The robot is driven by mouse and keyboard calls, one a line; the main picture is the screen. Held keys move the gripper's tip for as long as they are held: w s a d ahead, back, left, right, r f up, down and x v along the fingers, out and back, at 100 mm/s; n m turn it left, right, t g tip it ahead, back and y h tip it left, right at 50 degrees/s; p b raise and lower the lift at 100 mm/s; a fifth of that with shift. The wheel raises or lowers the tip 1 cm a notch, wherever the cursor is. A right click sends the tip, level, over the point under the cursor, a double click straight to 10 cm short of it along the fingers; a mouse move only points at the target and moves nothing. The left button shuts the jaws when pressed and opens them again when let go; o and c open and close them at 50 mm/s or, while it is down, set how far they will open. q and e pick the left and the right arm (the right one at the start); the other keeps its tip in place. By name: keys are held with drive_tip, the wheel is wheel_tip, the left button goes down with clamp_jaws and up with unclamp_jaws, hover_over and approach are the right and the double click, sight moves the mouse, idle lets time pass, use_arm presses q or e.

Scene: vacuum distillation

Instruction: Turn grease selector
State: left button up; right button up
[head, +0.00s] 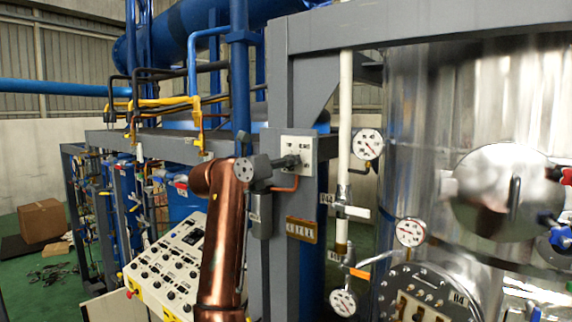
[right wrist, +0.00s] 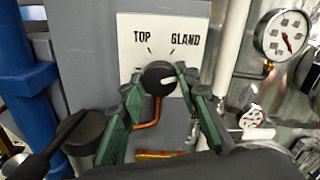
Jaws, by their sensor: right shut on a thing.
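The grease selector is a black round knob (right wrist: 159,78) on a white plate (right wrist: 135,35) lettered TOP and GLAND, with a tick line under each word. A small pale mark shows at the knob's lower right. In the head view the plate (head: 302,147) is fixed to a grey post. My right gripper (right wrist: 158,92) has its green fingers on either side of the knob and is shut on it. In the head view the same gripper (head: 289,162) reaches the plate from the left and partly hides the knob. My left gripper is not in view.
A white pipe (head: 344,120) and pressure gauges (head: 369,144) stand right of the post, before a shiny steel vessel (head: 420,110). An orange-brown tube (right wrist: 149,117) runs below the knob. A control panel (head: 165,268) stands lower left, a blue pipe (right wrist: 33,80) left.

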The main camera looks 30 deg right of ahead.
drive_tip(key=n+b, duration=0.1)
drive_tip(key=n, duration=0.6)
drive_tip(key=shift+r+n, duration=0.1)
drive_tip(key=shift+n, duration=0.6)
drive_tip(key=o, duration=1.2)
drive_tip(key=shift+a, duration=0.1)
drive_tip(key=shift+c, duration=0.2)
drive_tip(key=v, duration=1.2)
